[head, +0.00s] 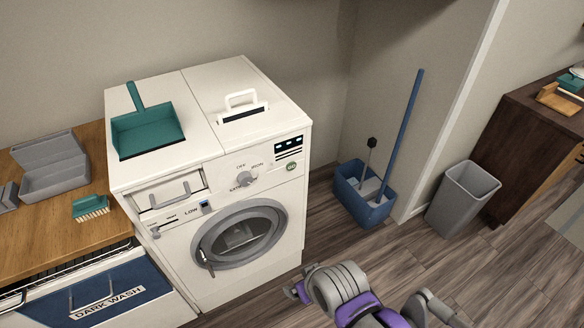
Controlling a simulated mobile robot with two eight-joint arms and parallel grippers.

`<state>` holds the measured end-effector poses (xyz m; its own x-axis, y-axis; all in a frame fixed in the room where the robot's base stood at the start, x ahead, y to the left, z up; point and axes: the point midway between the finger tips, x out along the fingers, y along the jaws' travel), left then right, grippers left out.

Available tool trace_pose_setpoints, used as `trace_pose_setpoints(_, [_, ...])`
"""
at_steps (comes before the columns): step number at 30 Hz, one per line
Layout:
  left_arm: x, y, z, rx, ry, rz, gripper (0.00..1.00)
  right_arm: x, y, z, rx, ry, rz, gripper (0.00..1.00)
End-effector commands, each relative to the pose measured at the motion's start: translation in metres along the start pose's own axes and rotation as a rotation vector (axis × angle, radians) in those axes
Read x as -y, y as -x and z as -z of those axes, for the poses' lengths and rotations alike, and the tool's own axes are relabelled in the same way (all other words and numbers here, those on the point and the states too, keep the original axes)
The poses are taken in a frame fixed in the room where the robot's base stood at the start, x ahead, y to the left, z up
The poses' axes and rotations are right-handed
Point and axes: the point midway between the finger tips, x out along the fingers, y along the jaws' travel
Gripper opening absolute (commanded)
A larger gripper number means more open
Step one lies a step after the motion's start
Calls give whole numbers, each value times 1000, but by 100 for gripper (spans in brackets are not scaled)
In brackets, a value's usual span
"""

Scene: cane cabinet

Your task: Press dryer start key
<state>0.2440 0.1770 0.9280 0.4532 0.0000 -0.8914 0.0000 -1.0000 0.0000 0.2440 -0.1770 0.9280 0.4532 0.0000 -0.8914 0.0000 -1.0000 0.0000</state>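The white front-loading machine (262,215) stands against the wall with its round grey door (240,240) shut. My purple and grey arm shows at the bottom centre, apart from the machine. A small end of my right gripper (296,292) seems to show beside the wrist; its fingers cannot be made out. My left gripper is out of view.
A green dustpan (148,131) and a white-handled item (241,106) lie on the machine. A wooden counter (42,226) adjoins it at left. A blue bucket (348,190) and grey bin (462,200) stand at right. Some floor before the machine is clear.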

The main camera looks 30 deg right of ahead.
Motion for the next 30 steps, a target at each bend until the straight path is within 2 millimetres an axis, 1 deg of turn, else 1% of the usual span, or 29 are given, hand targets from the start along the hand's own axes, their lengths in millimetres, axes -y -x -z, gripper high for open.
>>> trace_pose_setpoints(1, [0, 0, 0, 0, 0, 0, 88, 0, 0, 0, 0, 0, 0, 79])
trace_pose_setpoints(2, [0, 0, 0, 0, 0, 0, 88, 0, 0, 0, 0, 0, 0, 74])
trace_pose_setpoints(6, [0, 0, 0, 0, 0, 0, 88, 0, 0, 0, 0, 0, 0, 48])
trace_pose_setpoints(14, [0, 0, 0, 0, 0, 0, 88, 0, 0, 0, 0, 0, 0, 2])
trace_pose_setpoints(15, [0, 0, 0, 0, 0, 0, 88, 0, 0, 0, 0, 0, 0, 0])
trace_pose_setpoints(30, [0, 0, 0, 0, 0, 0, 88, 0, 0, 0, 0, 0, 0, 0])
